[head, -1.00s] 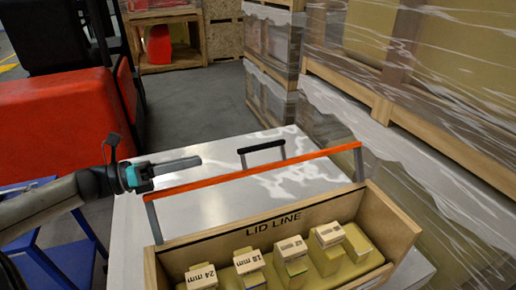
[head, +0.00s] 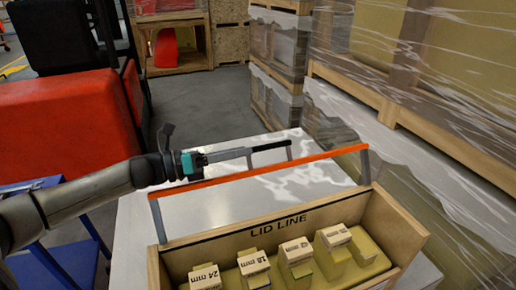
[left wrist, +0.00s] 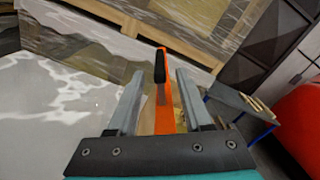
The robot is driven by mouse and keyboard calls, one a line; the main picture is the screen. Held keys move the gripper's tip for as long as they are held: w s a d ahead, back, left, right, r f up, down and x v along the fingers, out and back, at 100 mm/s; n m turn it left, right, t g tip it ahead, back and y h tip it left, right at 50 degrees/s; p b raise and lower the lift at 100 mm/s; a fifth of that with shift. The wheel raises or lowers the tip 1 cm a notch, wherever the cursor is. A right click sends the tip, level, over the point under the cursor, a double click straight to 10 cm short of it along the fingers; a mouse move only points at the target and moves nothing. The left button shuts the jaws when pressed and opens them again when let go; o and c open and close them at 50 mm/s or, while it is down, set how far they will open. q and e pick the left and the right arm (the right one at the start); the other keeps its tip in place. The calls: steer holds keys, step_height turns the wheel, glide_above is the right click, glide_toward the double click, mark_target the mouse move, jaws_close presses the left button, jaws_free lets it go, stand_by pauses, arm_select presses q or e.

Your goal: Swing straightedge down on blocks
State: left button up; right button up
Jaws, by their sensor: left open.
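The orange straightedge (head: 300,163) is raised above the back of the wooden box on two grey side arms. Its black handle (head: 271,146) stands on grey posts behind the bar. Several labelled blocks, such as the 24 mm block (head: 205,276) and the 18 mm block (head: 254,262), stand in a row inside the box, below the bar. My left gripper (head: 250,152) is open at the handle's left end. In the left wrist view, the black handle (left wrist: 160,66) lies between its spread fingers, with the orange straightedge (left wrist: 164,105) beyond. Contact cannot be told. My right gripper is out of view.
The wooden box (head: 404,235), marked LID LINE, sits on a pale table (head: 135,235). Wrapped pallets (head: 400,60) stand close on the right. A red and black vehicle (head: 60,125) and a blue stand (head: 75,225) are at the left.

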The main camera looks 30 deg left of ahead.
mark_target(258, 148)
arm_select(q)
steer(key=shift+p+x, duration=0.3)
steer(key=shift+x, duration=2.3)
jaws_close()
